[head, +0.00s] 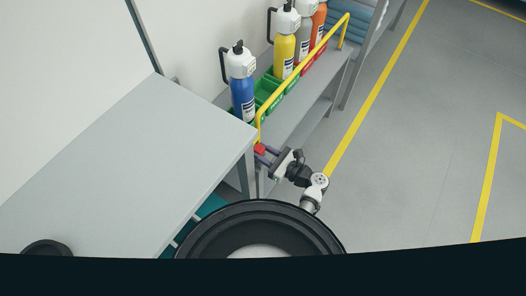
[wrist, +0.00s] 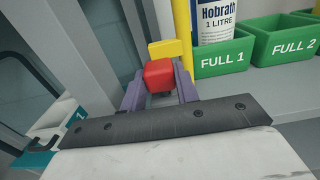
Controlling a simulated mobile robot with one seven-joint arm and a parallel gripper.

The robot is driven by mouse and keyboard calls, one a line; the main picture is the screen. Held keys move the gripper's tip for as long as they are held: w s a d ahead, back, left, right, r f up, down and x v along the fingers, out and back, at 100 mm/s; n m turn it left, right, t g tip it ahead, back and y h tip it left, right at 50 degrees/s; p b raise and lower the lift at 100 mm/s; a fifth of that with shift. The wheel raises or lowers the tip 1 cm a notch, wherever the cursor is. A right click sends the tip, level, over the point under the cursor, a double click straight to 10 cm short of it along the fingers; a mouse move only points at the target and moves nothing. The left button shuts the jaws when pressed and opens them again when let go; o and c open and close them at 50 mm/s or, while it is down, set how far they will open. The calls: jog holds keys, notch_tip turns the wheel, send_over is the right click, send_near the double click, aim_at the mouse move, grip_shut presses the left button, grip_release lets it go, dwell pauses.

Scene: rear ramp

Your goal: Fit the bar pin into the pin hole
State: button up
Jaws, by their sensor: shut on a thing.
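The bar pin shows as a red block-shaped head (wrist: 158,75); it also shows as a small red spot in the head view (head: 259,149). My gripper (wrist: 160,83) has its two purple fingers shut on this red head. In the head view my gripper (head: 262,154) is at the near end of the yellow bar (head: 303,67), by the bar's lower post. In the wrist view a yellow block (wrist: 168,48) on the yellow post (wrist: 182,22) is just beyond the red head. The pin's shaft and the pin hole are hidden, so I cannot tell whether the pin is in it.
A grey bench (head: 130,160) is left of my gripper. Behind the bar, a shelf holds a blue bottle (head: 242,90), a yellow bottle (head: 284,50) and others in green bins (wrist: 222,60) and red bins. A hooked tool (wrist: 45,140) lies lower left. Floor at right is clear.

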jog(key=shift+f, duration=0.45)
jog(key=o, duration=1.2)
jog(key=shift+c, duration=0.2)
jog(key=b+v, duration=0.3)
jog(key=v, duration=1)
jog(key=shift+s+d, duration=0.3)
